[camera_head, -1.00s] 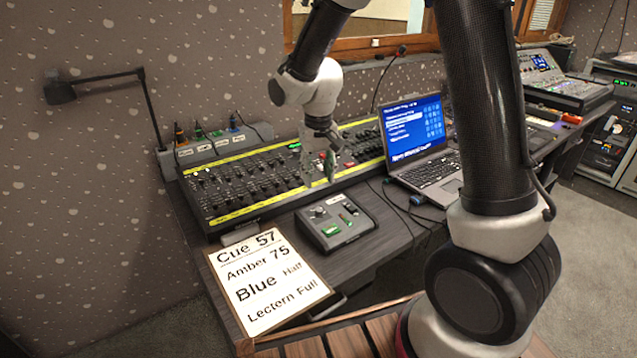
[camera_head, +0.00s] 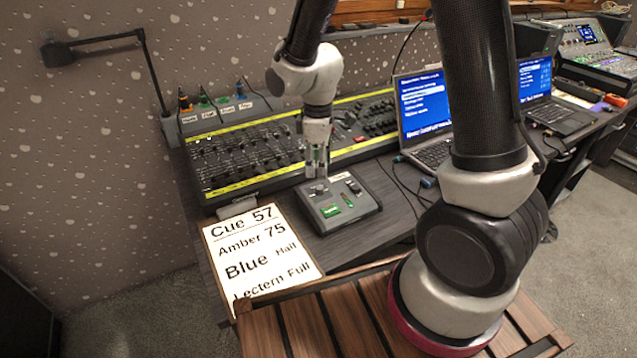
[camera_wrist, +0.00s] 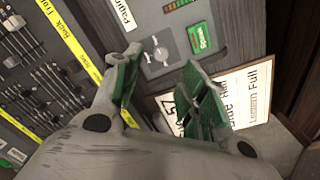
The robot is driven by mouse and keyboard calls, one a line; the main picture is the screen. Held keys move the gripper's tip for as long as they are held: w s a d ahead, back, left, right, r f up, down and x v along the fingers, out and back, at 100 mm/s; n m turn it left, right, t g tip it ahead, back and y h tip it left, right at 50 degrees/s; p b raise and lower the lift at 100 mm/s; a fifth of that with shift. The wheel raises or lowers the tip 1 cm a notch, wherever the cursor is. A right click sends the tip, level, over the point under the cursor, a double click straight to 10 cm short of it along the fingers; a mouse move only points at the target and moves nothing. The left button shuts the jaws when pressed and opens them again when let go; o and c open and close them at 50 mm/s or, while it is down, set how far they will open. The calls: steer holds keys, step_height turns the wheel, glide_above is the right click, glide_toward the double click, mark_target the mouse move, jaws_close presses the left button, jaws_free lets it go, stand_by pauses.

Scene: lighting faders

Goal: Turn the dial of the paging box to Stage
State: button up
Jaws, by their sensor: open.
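The paging box (camera_head: 345,214) is a small grey console on the desk, in front of the long fader desk. The dial's labels are too small to read. My gripper (camera_head: 317,172) points down just above the dial end of the box. In the wrist view my gripper (camera_wrist: 165,92) is open, its green-padded fingers apart and empty, with the dial beyond the gap.
The fader desk (camera_head: 225,165) with yellow strips lies close behind my gripper. A cue sheet (camera_head: 262,255) lies left of the box. A laptop (camera_head: 425,108) and loose cables are to the right. A desk lamp (camera_head: 150,70) stands at the left.

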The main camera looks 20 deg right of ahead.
mark_target(319, 187)
step_height(319, 187, down, 7)
steer(key=shift+w+d+f, duration=0.1)
steer(key=shift+w+f, duration=0.05)
steer(key=shift+f, duration=0.05)
